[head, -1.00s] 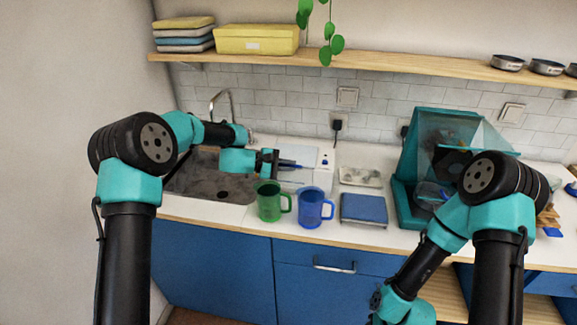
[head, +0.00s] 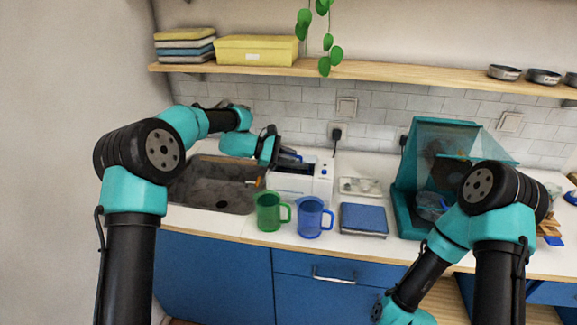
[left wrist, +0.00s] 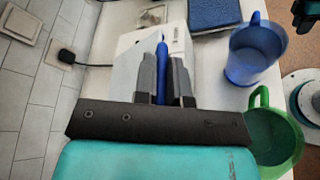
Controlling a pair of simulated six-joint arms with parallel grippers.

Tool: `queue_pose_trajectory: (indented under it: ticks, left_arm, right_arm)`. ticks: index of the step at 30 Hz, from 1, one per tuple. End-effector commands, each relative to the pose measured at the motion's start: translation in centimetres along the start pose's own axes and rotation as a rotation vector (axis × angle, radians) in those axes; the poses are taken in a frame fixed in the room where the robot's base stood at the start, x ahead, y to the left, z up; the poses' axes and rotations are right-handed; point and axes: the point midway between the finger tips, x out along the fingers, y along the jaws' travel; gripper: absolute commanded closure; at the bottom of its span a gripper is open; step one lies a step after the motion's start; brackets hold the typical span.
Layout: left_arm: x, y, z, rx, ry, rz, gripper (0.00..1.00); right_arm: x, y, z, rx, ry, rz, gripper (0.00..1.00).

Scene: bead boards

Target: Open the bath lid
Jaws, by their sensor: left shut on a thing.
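The bath is a white box (head: 322,181) on the counter, right of the sink, with small blue marks on its right part. My left gripper (head: 284,157) is over its left part, pointing right. In the left wrist view a blue bar-like handle (left wrist: 162,72) lies between the two dark fingers of the left gripper (left wrist: 164,82), which are shut on it. The white bath body (left wrist: 128,68) shows behind the fingers. The gripper hides much of the lid, so its angle is hard to tell. My right gripper is out of view; only its arm shows.
A green mug (head: 268,212) and a blue mug (head: 311,217) stand close in front of the bath. A blue-topped scale (head: 363,219) and a small tray (head: 360,187) are to its right. A teal clear-fronted hood (head: 406,205) stands further right. The sink (head: 212,186) is left.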

Motion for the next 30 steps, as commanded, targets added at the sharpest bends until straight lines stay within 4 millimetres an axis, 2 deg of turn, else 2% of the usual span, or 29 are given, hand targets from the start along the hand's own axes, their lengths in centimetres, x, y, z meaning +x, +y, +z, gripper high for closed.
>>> queue_pose_trajectory:
  ticks: [5,12,28,29,30]
  left_arm:
    - [-0.3,1.7,0.6,-0.092,0.001,-0.04,1.0]
    - [-0.5,3.1,1.1,-0.094,0.0,-0.04,1.0]
    - [-0.5,3.5,1.1,-0.094,0.0,-0.039,1.0]
    - [-0.5,3.5,1.1,-0.094,0.0,-0.039,0.87]
    - [-0.5,3.5,1.1,-0.094,0.0,-0.039,0.83]
  right_arm:
    - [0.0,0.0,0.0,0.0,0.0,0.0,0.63]
    - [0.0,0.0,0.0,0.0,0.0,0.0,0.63]
    - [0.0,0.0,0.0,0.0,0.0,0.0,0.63]
    - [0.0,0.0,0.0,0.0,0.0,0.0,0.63]
    - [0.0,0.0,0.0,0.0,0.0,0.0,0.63]
